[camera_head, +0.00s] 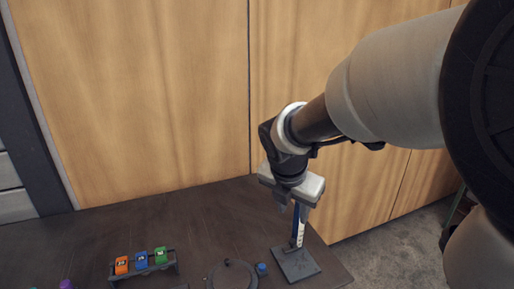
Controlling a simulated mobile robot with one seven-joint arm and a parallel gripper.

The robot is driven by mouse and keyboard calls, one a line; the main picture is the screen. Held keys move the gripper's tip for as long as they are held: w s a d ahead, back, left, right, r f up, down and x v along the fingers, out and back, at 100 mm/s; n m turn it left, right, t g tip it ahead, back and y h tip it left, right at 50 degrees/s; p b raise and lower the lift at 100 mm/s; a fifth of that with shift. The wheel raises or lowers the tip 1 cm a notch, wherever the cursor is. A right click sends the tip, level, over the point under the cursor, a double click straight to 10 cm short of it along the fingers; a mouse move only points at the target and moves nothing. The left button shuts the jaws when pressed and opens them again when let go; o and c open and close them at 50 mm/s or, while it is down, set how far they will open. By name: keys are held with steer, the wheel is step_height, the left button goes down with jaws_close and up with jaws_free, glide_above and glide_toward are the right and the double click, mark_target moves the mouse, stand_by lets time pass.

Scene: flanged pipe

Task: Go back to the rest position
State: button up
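My gripper (294,208) points down from the end of my arm over the right part of the dark table. Its fingers are small in the picture, and I cannot tell how far apart they are. A slim blue and white upright thing (299,231) stands on a dark square base (296,264) just under the gripper. Its top overlaps the fingers in the picture, so I cannot tell whether they touch it. A dark round flange-like ring (233,276) lies on the table to the left of the base, cut by the lower picture edge.
A small blue piece (262,268) is beside the ring. A rack with orange (121,265), blue (141,260) and green (161,256) blocks stands on the left of the table (205,225). A purple piece (66,284) is at the lower left. Wooden panels (160,100) rise behind the table.

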steer(key=s+d+r+m+y+p, duration=0.1)
steer(key=s+r+m+p, duration=0.2)
steer(key=m, duration=1.1)
steer(key=s+d+r+m+t+y+p, duration=0.1)
steer(key=s+r+m+p, duration=0.2)
steer(key=s+r+m, duration=0.7)
steer(key=s+m, duration=0.4)
steer(key=s, duration=0.1)
steer(key=shift+r+t, duration=0.25)
steer(key=shift+t, duration=0.05)
steer(key=shift+d, duration=0.15)
